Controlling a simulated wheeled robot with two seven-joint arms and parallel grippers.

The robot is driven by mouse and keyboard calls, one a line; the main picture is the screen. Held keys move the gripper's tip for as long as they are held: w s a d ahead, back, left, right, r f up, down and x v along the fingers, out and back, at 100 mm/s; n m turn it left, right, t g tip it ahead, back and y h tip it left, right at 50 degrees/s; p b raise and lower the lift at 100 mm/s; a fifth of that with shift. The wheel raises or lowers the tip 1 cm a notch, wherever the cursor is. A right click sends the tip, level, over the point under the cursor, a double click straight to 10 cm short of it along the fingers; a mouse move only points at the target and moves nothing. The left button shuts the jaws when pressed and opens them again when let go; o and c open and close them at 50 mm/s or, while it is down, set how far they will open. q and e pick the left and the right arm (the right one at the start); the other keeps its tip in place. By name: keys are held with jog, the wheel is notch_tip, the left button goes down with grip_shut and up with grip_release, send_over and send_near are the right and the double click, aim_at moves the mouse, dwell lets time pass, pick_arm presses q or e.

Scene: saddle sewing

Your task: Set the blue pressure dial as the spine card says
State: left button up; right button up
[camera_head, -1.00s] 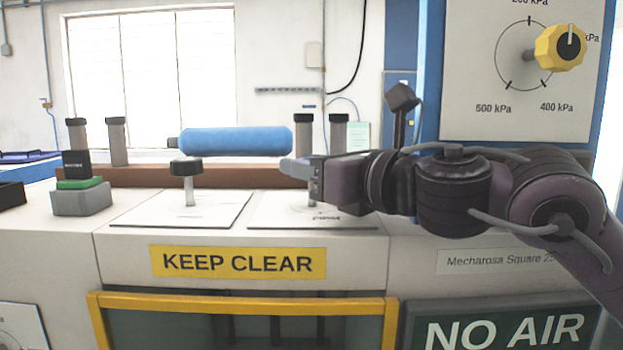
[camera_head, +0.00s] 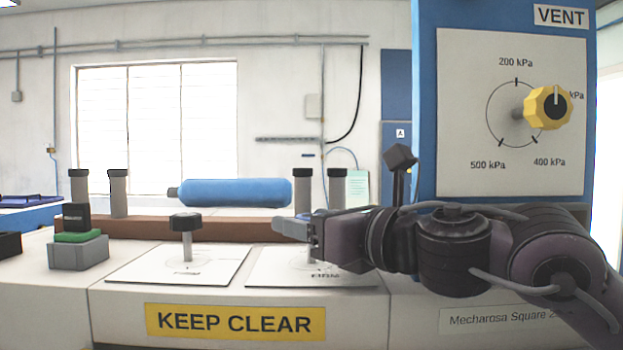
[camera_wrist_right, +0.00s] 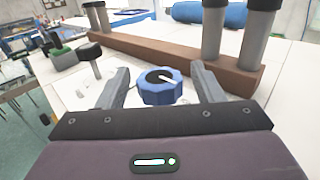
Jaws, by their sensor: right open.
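The blue pressure dial (camera_wrist_right: 160,86) shows in the right wrist view. It is a scalloped knob with a dark centre and a white pointer mark aimed to the right. My right gripper (camera_wrist_right: 159,73) is open, with one finger on each side of the dial; I cannot tell whether they touch it. In the head view my right gripper (camera_head: 288,228) is over the right-hand white plate (camera_head: 340,279) and mostly hides the dial. I cannot make out the spine card's text in either view. My left gripper is not in view.
A yellow dial (camera_head: 548,107) with kPa marks is on the upright panel (camera_head: 455,65) at right. A black-topped knob (camera_head: 186,223) stands on the left plate. Behind are grey posts (camera_head: 119,195), a brown bar (camera_head: 220,230) and a blue cylinder (camera_head: 235,193).

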notch_tip(320, 180, up, 20)
dwell(0.5)
dwell(0.4)
